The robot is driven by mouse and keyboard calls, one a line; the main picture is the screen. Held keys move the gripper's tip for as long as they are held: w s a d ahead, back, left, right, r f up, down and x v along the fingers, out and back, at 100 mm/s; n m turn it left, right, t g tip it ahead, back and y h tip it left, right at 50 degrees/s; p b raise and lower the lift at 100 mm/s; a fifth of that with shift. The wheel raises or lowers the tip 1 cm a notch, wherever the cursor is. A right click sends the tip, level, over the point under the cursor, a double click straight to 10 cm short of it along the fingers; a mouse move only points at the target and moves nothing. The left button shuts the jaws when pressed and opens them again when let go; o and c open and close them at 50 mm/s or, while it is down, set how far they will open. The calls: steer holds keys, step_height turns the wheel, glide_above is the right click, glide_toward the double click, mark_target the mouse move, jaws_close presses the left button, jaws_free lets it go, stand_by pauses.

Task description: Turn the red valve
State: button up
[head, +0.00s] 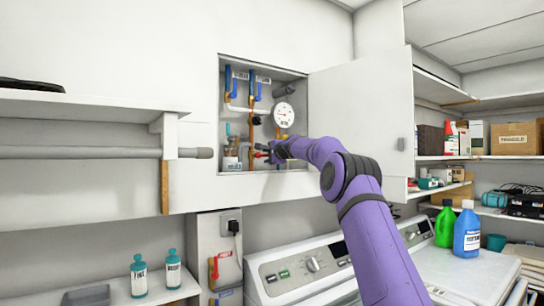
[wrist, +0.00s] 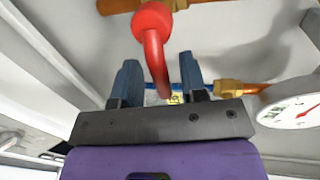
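The red valve (wrist: 153,45) has a round red hub on a copper pipe and a curved red handle that reaches down toward my gripper. My gripper (wrist: 158,65) is open, with one dark blue finger on each side of the handle's lower end as seen in the wrist view. Gaps show between the handle and both fingers; I cannot tell how deep the handle sits between them. In the head view my gripper (head: 274,151) is inside the open wall cabinet, just right of the small red valve (head: 261,149), and partly hides it.
The wall cabinet (head: 222,118) holds pipes, blue levers (head: 228,82) and a round gauge (head: 284,115), also in the wrist view (wrist: 290,112). Its open door (head: 365,120) stands behind my arm. Another red-handled valve (head: 214,268) is below. A washing machine (head: 300,272) stands underneath.

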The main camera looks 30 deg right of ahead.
steer(key=s+r, duration=0.2)
steer(key=s, duration=0.8)
steer(key=shift+s+d, duration=0.25)
steer(key=s+a+n+g+y, duration=0.1)
steer(key=s+a+n, duration=0.2)
steer(key=a, duration=0.5)
steer(key=s+a+n+g+y, duration=0.1)
steer(key=s+a+n+g, duration=0.2)
steer(key=a, duration=0.6)
steer(key=s+a+f+n+g, duration=0.1)
steer(key=s+a+f+n, duration=0.1)
steer(key=s+a, duration=0.4)
steer(key=s+a+f+n+g, duration=0.1)
steer(key=s+a+f+n, duration=0.15)
steer(key=s+a, duration=0.4)
steer(key=s+f+n+g+h, duration=0.1)
steer(key=s+f, duration=0.5)
steer(key=s, duration=0.6)
steer(key=s+f+n+g, duration=0.2)
steer(key=s+f+n, duration=0.2)
steer(key=s, duration=0.8)
steer(key=s+a+f+n+g+h, duration=0.1)
steer(key=s+f+n, duration=0.1)
steer(key=s+f, duration=0.5)
steer(key=s, duration=0.5)
steer(key=shift+s+f+g+h, duration=0.25)
steer(key=shift+f+g+h, duration=0.05)
steer(key=shift+f, duration=0.1)
